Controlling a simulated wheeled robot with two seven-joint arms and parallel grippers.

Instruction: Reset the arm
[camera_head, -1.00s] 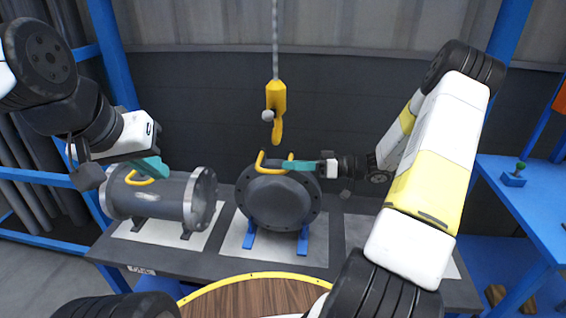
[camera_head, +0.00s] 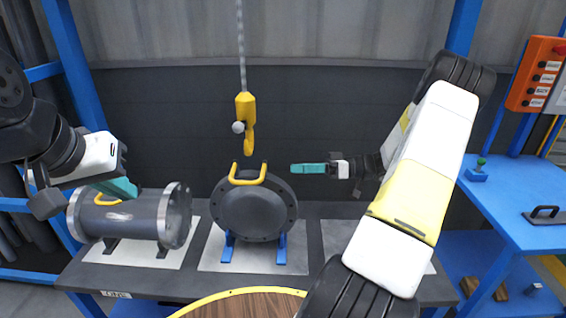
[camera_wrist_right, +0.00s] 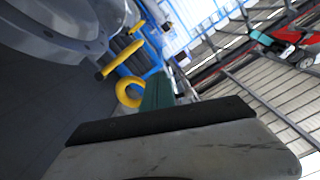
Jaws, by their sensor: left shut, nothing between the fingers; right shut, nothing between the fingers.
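My right gripper (camera_head: 308,169) has shut teal fingers and is empty. It is in the air to the right of the grey round flange cover (camera_head: 254,212), apart from its yellow handle (camera_head: 247,174). In the right wrist view my teal fingers (camera_wrist_right: 158,92) show in the middle, with the yellow hook (camera_wrist_right: 129,92) beyond them. My left gripper (camera_head: 122,188) is shut and empty at the left, above and in front of the grey flanged shell (camera_head: 140,218), hiding part of it. The shell lies on its side on the bench.
The yellow crane hook (camera_head: 246,120) hangs on a chain above the cover. The cover stands in a blue stand (camera_head: 282,248) on the dark bench (camera_head: 180,284).

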